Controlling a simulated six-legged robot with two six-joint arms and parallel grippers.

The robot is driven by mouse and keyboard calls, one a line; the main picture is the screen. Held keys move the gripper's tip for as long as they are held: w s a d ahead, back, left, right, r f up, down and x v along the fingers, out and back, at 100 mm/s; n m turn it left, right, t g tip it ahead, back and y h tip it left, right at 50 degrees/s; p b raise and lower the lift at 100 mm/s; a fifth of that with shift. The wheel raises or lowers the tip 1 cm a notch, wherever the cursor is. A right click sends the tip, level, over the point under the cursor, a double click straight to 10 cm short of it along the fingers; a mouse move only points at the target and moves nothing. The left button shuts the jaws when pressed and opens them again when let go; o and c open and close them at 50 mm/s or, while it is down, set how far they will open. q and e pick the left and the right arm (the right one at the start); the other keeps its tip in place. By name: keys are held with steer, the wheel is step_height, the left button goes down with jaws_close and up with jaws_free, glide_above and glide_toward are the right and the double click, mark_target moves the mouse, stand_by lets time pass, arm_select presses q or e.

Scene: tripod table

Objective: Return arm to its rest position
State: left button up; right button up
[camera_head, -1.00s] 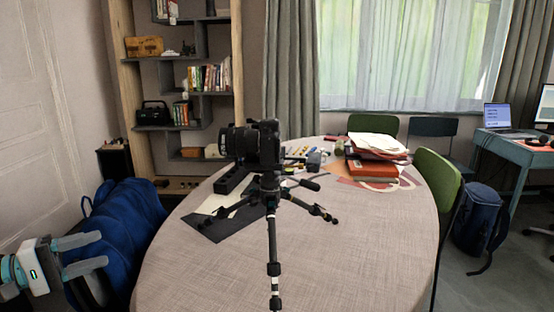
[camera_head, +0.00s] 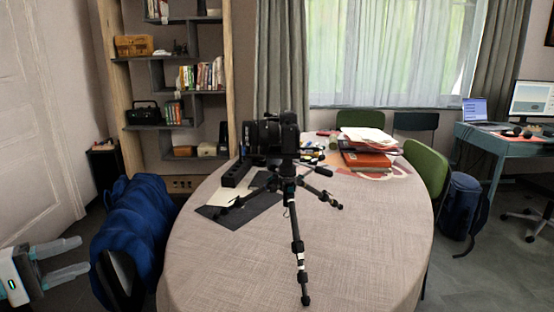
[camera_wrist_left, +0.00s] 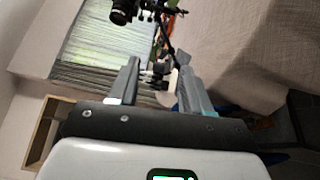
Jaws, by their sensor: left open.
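My left gripper (camera_head: 72,260) is at the lower left of the head view, with its two fingers apart and nothing between them. It is left of the blue-draped chair and well away from the table (camera_head: 345,245). The left wrist view also shows the open fingers (camera_wrist_left: 157,82), with no object held. A black camera (camera_head: 277,135) on a black tripod (camera_head: 297,247) stands upright at the table. The camera also shows at the top of the left wrist view (camera_wrist_left: 124,10). My right gripper is not in the head view.
A chair with a blue cover (camera_head: 135,225) stands between my left gripper and the table. Papers and red folders (camera_head: 368,160) lie on the far side. A green chair (camera_head: 428,168) and a blue backpack (camera_head: 462,208) are at the right. A shelf (camera_head: 166,60) stands behind.

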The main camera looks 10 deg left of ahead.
arm_select(q)
steer(key=w+d+f+n+g+y, duration=0.1)
steer(key=w+d+f+g, duration=0.15)
steer(key=f, duration=0.55)
steer(key=w+d+f+n+g+y, duration=0.1)
steer(key=d+f, duration=0.3)
steer(key=f, duration=0.5)
steer(key=s+d+f+m+g+y, duration=0.15)
steer(key=s+d+f+g, duration=0.25)
steer(key=d+f, duration=0.6)
steer(key=s+d+f+m+g+y, duration=0.15)
steer(key=s+d+f+g, duration=0.4)
steer(key=f, duration=0.85)
steer(key=s+d+f+m+y, duration=0.1)
steer(key=s+d+f+m, duration=0.25)
steer(key=s+d, duration=0.2)
steer(key=s+d+f+m+y, duration=0.25)
steer(key=s+d+m, duration=0.2)
steer(key=d, duration=0.25)
step_height(320, 180, up, 20)
steer(key=p, duration=2)
steer(key=shift+s+h+p, duration=0.25)
steer(key=shift+h+p, duration=0.1)
steer(key=shift+r, duration=0.1)
